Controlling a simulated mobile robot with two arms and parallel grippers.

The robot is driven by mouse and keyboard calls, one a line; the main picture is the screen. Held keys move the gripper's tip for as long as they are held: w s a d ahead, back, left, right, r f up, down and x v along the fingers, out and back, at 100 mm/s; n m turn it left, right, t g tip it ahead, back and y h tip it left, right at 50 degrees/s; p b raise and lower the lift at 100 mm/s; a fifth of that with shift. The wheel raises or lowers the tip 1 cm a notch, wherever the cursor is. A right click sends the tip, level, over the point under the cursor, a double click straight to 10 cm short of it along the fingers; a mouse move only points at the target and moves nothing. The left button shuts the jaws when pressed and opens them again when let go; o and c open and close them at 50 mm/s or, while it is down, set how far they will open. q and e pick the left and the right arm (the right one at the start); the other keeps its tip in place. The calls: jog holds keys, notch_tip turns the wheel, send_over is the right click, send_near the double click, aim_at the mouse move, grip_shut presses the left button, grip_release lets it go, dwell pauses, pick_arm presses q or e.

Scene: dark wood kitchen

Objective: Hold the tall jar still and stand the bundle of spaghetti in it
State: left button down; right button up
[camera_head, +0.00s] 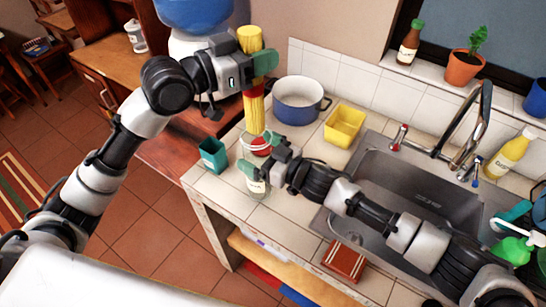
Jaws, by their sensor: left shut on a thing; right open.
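The bundle of spaghetti (254,112) is a yellow upright bunch with red at its middle. My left gripper (258,76) is shut on it and holds it upright at the counter's left end. The tall jar (256,187) is clear glass with a pale label low down, and stands on the counter below the bundle. The bundle's lower end overlaps the jar's rim in the picture; I cannot tell whether it is inside. My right gripper (258,153) is open at the jar, its fingers on either side; whether they touch the glass is unclear.
A teal cup (213,155) stands close left of the jar. A blue-white pot (298,104) and yellow tub (344,125) stand behind. A red-brown box (344,262) lies at the front. The sink (425,190) is right. Tiles between jar and box are clear.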

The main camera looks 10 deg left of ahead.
aim_at(262, 111)
jog(key=shift+w+a, duration=0.1)
jog(key=shift+a, duration=0.15)
jog(key=c, duration=1)
jog(key=shift+c, duration=0.2)
dwell(0.5)
pick_arm(q)
jog(key=shift+f, duration=6.45)
jog(key=c, duration=0.6)
grip_release()
jog(key=shift+s, duration=0.1)
